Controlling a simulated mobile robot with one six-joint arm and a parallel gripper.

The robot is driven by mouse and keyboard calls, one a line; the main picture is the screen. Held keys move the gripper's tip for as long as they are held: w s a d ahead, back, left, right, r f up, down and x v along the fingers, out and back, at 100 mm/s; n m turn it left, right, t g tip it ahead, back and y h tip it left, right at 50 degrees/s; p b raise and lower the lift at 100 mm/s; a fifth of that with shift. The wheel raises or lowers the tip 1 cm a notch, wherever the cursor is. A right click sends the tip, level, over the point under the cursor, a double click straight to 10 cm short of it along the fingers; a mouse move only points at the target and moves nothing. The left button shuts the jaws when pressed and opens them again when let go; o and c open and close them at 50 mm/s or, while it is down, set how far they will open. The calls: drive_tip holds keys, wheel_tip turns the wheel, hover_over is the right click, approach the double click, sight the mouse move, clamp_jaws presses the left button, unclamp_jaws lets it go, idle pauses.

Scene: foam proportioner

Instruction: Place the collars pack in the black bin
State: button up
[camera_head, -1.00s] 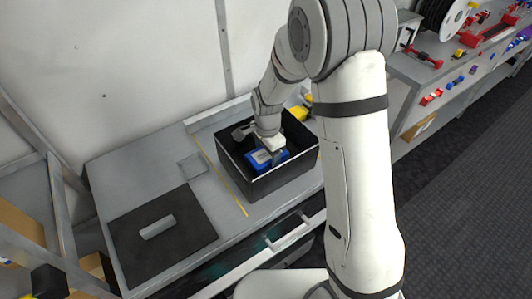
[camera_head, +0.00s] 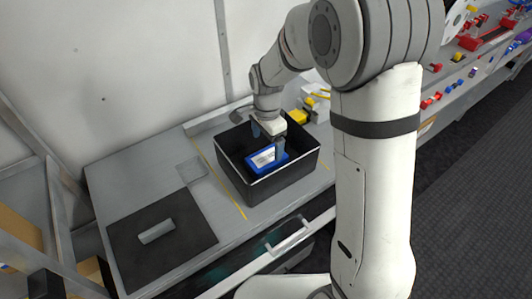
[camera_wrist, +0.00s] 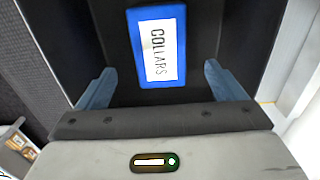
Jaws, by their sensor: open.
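The collars pack (camera_wrist: 176,79) is a blue block with a white label reading COLLARS. It lies inside the black bin (camera_head: 284,180), and its blue edge and white label (camera_head: 262,157) show in the head view. My gripper (camera_head: 267,140) is over the bin with its blue-grey fingers apart. In the wrist view the fingers (camera_wrist: 160,88) stand open on either side, clear of the pack, which lies beyond them on the dark bin floor (camera_wrist: 207,25). Nothing is between the fingers.
The bin stands on a grey bench. A dark mat (camera_head: 165,240) with a small grey block (camera_head: 157,231) lies to its left. A yellow item (camera_head: 298,116) sits behind the bin at right. A cluttered shelf with red parts (camera_head: 470,42) runs at the upper right.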

sight(267, 157)
drive_tip(key=s+d+r+n+t, duration=0.2)
drive_tip(key=s+d+r+n, duration=0.3)
drive_tip(key=s+d+r, duration=0.55)
drive_tip(key=s+d+r+n+t, duration=0.1)
drive_tip(key=s+d+n, duration=0.3)
drive_tip(key=s, duration=0.6)
drive_tip(key=shift+r+n, duration=0.9)
drive_tip(key=shift+n, duration=0.2)
